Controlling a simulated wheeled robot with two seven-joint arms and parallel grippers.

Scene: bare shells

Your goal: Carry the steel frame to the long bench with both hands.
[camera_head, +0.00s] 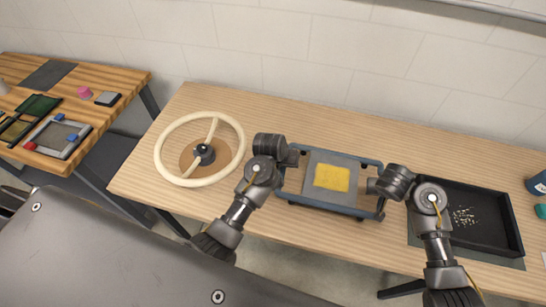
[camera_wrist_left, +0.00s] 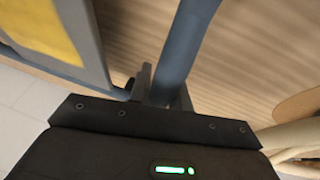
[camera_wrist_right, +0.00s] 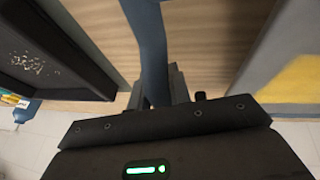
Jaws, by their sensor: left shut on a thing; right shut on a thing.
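The steel frame (camera_head: 328,207) is a blue-grey rectangle of bars. A grey plate with a yellow patch (camera_head: 331,177) shows within its outline. The frame is over the front middle of the long wooden bench (camera_head: 300,125) and looks about level; I cannot tell whether it touches the top. My left gripper (camera_head: 289,160) is shut on its left side bar, which shows between the fingers in the left wrist view (camera_wrist_left: 165,85). My right gripper (camera_head: 377,186) is shut on its right side bar, also seen in the right wrist view (camera_wrist_right: 158,85).
A cream steering wheel (camera_head: 161,150) lies on the bench to the left. A black tray (camera_head: 512,232) with small pale bits sits on a dark mat to the right. A blue container (camera_head: 537,183) is at the far right. A second wooden table (camera_head: 115,82) with small parts stands left.

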